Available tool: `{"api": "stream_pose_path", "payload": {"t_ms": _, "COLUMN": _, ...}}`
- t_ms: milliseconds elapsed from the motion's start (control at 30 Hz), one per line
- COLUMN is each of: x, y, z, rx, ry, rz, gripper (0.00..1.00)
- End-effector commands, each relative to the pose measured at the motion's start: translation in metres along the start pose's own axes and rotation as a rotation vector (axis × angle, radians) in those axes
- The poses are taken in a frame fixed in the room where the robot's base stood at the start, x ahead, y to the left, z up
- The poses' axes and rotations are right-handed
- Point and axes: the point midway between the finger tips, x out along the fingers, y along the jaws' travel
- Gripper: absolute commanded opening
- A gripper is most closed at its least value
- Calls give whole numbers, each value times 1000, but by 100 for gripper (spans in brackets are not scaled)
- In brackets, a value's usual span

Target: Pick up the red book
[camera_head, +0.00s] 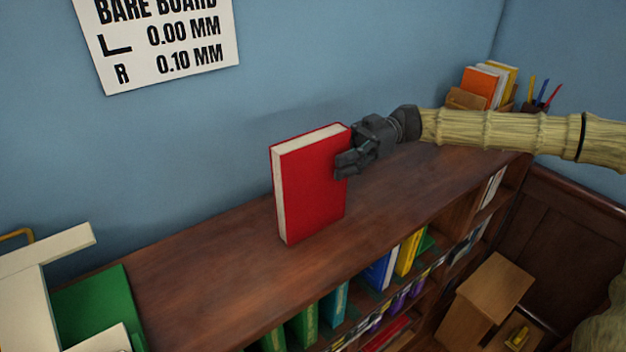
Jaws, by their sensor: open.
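The red book (317,190) stands upright on the wooden top of the bookcase. Its cream page edges face left and up, and its red cover faces the front. My gripper (345,165) is at the book's upper right edge, with dark fingers reaching in from the right. A finger shows in front of the cover near that edge. The other finger is hidden behind the book or the gripper, so I cannot tell whether the fingers touch the book. The gripper is open.
The bookcase top (200,285) is clear around the book. A blue wall (180,150) rises close behind. Several books (380,270) fill the shelves below. An organizer with books (480,88) and a pencil cup (533,107) stand at the far right end. A green item (95,305) lies at left.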

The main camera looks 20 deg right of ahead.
Motion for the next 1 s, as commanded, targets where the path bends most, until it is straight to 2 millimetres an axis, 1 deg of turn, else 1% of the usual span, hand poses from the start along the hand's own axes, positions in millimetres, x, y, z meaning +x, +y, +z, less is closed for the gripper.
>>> {"api": "stream_pose_path", "payload": {"t_ms": 33, "x": 6, "y": -1, "z": -6, "rx": 2, "ry": 0, "rz": -2, "gripper": 59}}
{"api": "stream_pose_path", "payload": {"t_ms": 200, "x": 24, "y": -2, "z": -6, "rx": 3, "ry": 0, "rz": -3, "gripper": 59}}
{"api": "stream_pose_path", "payload": {"t_ms": 300, "x": 31, "y": -2, "z": -5, "rx": 2, "ry": 0, "rz": -1, "gripper": 59}}
{"api": "stream_pose_path", "payload": {"t_ms": 433, "x": 35, "y": -2, "z": -3, "rx": 1, "ry": 0, "rz": 0, "gripper": 59}}
{"api": "stream_pose_path", "payload": {"t_ms": 633, "x": 36, "y": -2, "z": -2, "rx": 1, "ry": 0, "rz": 0, "gripper": 59}}
{"api": "stream_pose_path", "payload": {"t_ms": 667, "x": 36, "y": -2, "z": -2, "rx": 1, "ry": 0, "rz": 0, "gripper": 57}}
{"api": "stream_pose_path", "payload": {"t_ms": 700, "x": 36, "y": -2, "z": -2, "rx": 1, "ry": 0, "rz": 0, "gripper": 50}}
{"api": "stream_pose_path", "payload": {"t_ms": 767, "x": 35, "y": -2, "z": -2, "rx": 1, "ry": 0, "rz": 0, "gripper": 39}}
{"api": "stream_pose_path", "payload": {"t_ms": 900, "x": 35, "y": -2, "z": -2, "rx": 1, "ry": 0, "rz": 0, "gripper": 13}}
{"api": "stream_pose_path", "payload": {"t_ms": 967, "x": 35, "y": -2, "z": -2, "rx": 1, "ry": 0, "rz": 0, "gripper": 2}}
{"api": "stream_pose_path", "payload": {"t_ms": 1000, "x": 35, "y": -2, "z": -2, "rx": 1, "ry": 0, "rz": 0, "gripper": 0}}
